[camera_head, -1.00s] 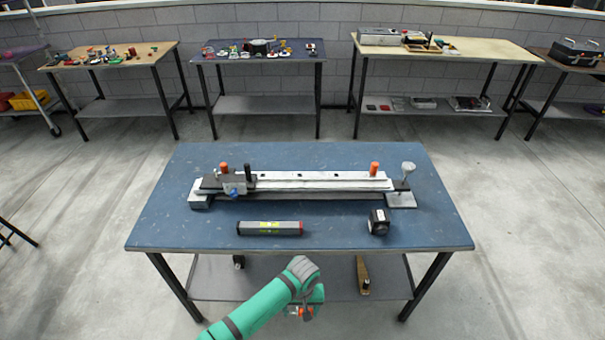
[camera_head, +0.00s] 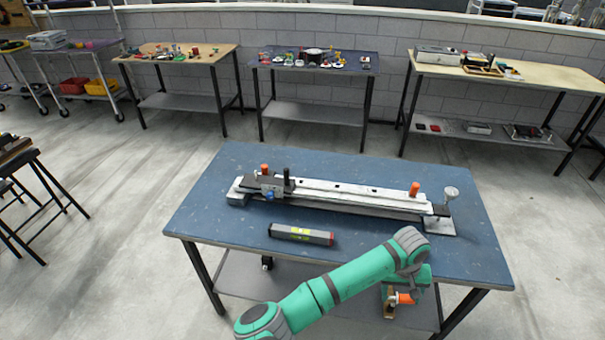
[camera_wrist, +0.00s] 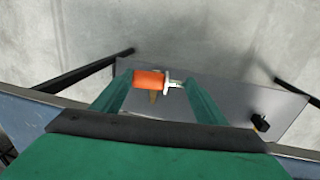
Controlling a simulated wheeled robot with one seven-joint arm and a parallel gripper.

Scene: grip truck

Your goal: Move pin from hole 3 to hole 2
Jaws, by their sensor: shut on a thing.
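My gripper (camera_head: 408,294) hangs in front of the blue table's front edge, low and right of centre. In the wrist view my gripper (camera_wrist: 160,86) is shut on an orange-handled pin (camera_wrist: 149,79) with a metal shank pointing right. The pin lies sideways between the fingers, over the lower shelf. A long pale rail fixture (camera_head: 350,194) lies on the table with several dark holes along its top. One orange pin (camera_head: 264,168) stands at its left end and another orange pin (camera_head: 415,188) near its right end. I cannot read any hole numbers.
The lower shelf (camera_wrist: 225,95) holds small items.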

